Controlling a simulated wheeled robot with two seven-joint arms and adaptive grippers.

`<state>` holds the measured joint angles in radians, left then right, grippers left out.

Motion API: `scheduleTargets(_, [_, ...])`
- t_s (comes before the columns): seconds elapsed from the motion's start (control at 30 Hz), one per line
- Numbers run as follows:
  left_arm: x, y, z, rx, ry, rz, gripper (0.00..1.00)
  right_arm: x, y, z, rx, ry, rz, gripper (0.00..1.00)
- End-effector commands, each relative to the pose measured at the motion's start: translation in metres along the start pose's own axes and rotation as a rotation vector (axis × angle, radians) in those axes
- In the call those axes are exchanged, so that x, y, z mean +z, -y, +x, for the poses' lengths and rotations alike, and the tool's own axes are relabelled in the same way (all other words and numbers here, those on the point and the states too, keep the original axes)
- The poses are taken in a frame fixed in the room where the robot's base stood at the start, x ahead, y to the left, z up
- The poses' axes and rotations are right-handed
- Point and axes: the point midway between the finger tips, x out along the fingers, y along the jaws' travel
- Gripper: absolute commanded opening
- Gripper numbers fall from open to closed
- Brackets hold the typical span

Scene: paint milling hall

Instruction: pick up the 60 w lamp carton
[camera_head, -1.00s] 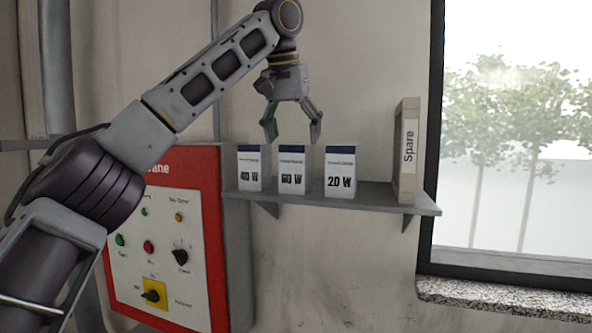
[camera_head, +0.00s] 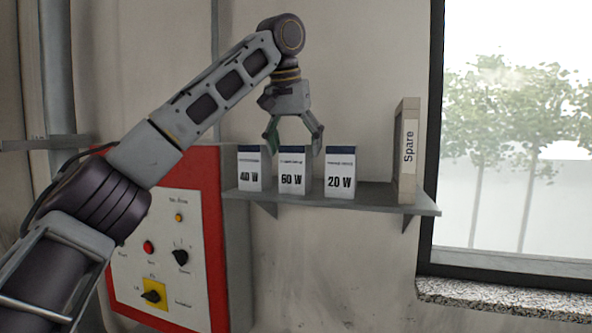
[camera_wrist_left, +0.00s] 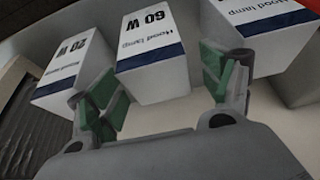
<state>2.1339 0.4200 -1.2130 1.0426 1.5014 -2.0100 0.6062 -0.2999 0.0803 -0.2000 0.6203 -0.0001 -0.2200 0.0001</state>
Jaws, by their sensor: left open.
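The 60 W lamp carton (camera_head: 292,176), white with a dark blue top band, stands upright on the wall shelf (camera_head: 381,200) between two similar cartons. My left gripper (camera_head: 294,148) is open and points down, its fingertips at about the height of the carton's top. In the left wrist view the 60 W carton (camera_wrist_left: 152,50) shows beyond and between the open green-padded fingers (camera_wrist_left: 165,92), with nothing held. Whether the fingers touch any carton cannot be told. My right gripper is not in view.
The 40 W carton (camera_head: 251,170) stands close on the left and the 20 W carton (camera_head: 340,175) close on the right. A red-framed control panel (camera_head: 175,250) is below left.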

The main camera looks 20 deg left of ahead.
Motion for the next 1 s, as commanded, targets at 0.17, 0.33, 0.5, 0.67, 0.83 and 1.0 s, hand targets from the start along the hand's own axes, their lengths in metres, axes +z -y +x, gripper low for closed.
scheduleTargets(0.17, [0.0,-0.001,0.014,0.0,0.003,0.002,0.8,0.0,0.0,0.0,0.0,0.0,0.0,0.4])
scheduleTargets(0.33, [0.0,-0.002,0.026,0.0,0.002,0.002,0.8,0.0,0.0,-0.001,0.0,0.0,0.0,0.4])
scheduleTargets(0.5, [0.0,-0.002,0.037,0.0,0.001,0.001,0.8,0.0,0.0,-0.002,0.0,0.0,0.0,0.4])
scheduleTargets(0.67, [0.0,-0.002,0.043,0.001,0.001,0.0,0.8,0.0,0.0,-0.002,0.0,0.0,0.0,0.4])
scheduleTargets(0.83, [0.0,-0.002,0.044,0.0,0.0,0.0,0.8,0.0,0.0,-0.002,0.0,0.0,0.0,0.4])
scheduleTargets(1.0, [0.0,-0.002,0.044,0.0,0.0,0.0,0.8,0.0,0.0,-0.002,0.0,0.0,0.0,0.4])
